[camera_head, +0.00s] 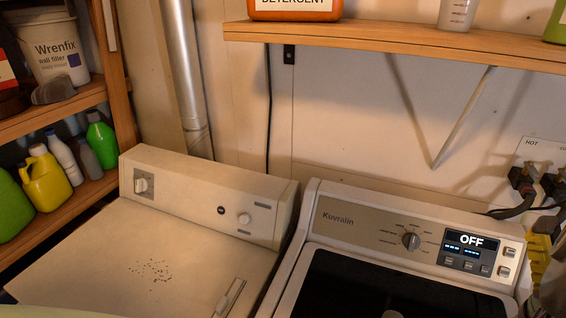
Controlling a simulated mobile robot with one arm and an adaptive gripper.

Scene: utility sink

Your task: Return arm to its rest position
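My gripper is not in view in the head view, and I cannot see whether it is open or shut. No part of my arm can be made out for sure. A pale strip (60,312) runs along the bottom left edge, too cropped to identify.
A Kuvralin washer (345,196) with a dark lid and an "OFF" display stands right of a white dryer (215,200). A wooden shelf (400,42) with a detergent box (295,8) spans above. A bottle rack (60,110) stands left. Hoses (515,208) hang at right.

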